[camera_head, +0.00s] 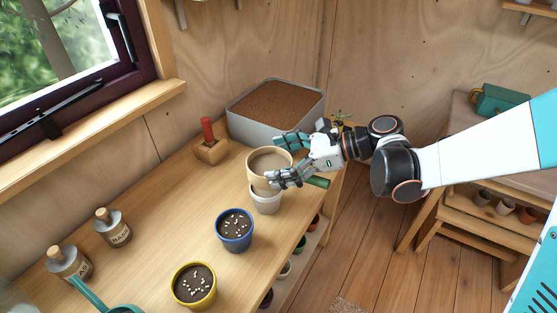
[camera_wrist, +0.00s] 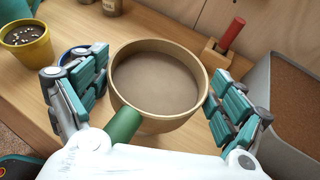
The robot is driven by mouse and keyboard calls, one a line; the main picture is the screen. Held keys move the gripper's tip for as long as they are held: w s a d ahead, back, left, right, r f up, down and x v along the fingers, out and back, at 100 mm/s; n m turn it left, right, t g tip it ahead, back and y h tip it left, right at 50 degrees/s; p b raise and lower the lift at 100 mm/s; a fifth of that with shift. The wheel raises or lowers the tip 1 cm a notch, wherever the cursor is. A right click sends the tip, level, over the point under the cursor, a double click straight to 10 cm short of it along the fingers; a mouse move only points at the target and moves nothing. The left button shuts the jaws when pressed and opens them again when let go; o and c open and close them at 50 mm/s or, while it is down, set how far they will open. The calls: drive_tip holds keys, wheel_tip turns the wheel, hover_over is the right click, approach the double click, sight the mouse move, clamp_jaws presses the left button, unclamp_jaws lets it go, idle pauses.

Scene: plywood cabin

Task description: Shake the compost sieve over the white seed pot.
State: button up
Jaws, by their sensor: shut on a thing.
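The compost sieve (camera_head: 260,180) is a round, tan-rimmed bowl shape with a green handle (camera_head: 318,182) and a grey-brown inside. It also shows in the wrist view (camera_wrist: 155,82), with its handle (camera_wrist: 122,127) pointing toward my palm. My gripper (camera_head: 277,162) is shut on the sieve, its teal-padded fingers on either side of it in the wrist view (camera_wrist: 160,64). The white seed pot (camera_head: 265,203) stands on the bench directly below the sieve, which hides its mouth. In the wrist view the sieve hides the pot.
A grey bin of brown compost (camera_head: 275,103) stands behind the sieve. A wooden block with a red-handled tool (camera_head: 209,150) is to the left. A blue pot (camera_head: 235,232) and a yellow pot (camera_head: 194,288) are in front. Two stoppered bottles (camera_head: 114,228) stand at left.

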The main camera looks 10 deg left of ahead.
sight(259, 160)
drive_tip(key=shift+a, duration=1.6)
drive_tip(key=shift+d, duration=2.05)
drive_tip(key=shift+a, duration=2.05)
drive_tip(key=shift+r+p, duration=1.95)
drive_tip(key=shift+r, duration=1.1)
drive_tip(key=shift+f, duration=0.1)
